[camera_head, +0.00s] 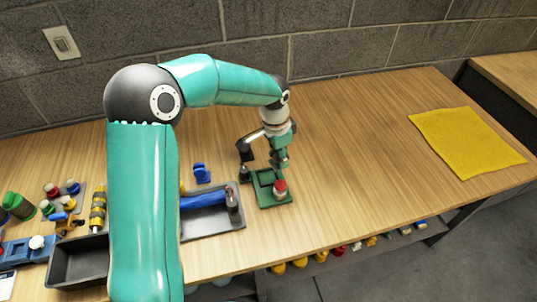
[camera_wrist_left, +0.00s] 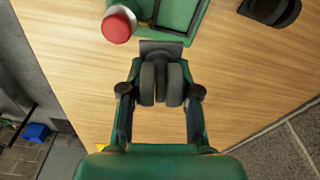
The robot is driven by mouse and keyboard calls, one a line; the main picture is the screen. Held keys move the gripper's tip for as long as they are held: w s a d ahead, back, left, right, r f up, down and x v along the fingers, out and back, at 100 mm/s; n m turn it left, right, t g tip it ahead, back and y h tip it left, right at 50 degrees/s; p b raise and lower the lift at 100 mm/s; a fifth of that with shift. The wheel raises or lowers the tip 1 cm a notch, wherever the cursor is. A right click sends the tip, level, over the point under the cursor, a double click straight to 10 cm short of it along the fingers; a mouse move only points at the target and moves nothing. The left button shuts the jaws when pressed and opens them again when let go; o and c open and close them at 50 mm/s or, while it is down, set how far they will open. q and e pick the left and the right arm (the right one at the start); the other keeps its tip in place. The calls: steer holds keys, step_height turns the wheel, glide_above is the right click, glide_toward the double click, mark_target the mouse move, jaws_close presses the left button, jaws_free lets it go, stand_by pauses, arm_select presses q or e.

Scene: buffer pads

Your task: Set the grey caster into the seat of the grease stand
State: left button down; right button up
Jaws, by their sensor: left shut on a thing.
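My left gripper (camera_head: 279,160) is over the back right part of the green grease stand (camera_head: 266,200) in the head view. In the left wrist view the gripper (camera_wrist_left: 161,92) is shut on the grey caster (camera_wrist_left: 162,82), a dark twin-wheel piece with a flat plate at its far end. The caster is hard to make out in the head view. The green stand (camera_wrist_left: 178,12) shows beyond the caster at the top of the wrist view, with a rectangular recess. A red-capped container (camera_head: 280,190) is at the stand's front right. My right gripper is not in view.
A dark tray (camera_head: 215,227) with a blue item (camera_head: 204,200) lies left of the stand. A small blue piece (camera_head: 201,172) is behind it. Several coloured parts sit at far left. A yellow cloth (camera_head: 466,142) lies at right. The table between stand and cloth is clear.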

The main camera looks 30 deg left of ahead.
arm_select(q)
steer(key=shift+s+a+m+b, duration=0.15)
steer(key=shift+s+a+m, duration=0.1)
steer(key=shift+a+m, duration=0.4)
steer(key=shift+s+a+m+b, duration=0.2)
steer(key=shift+a+m, duration=0.25)
steer(key=shift+a, duration=0.3)
steer(key=b, duration=0.4)
glide_above(270, 177)
steer(key=shift+s+a+f, duration=0.1)
steer(key=shift+f, duration=2.65)
steer(key=shift+f+b, duration=0.8)
steer(key=shift+f, duration=0.25)
steer(key=c, duration=0.7)
jaws_free()
steer(key=shift+c, duration=0.2)
step_height(270, 177, up, 12)
steer(key=s, duration=0.1)
steer(key=shift+a, duration=0.45)
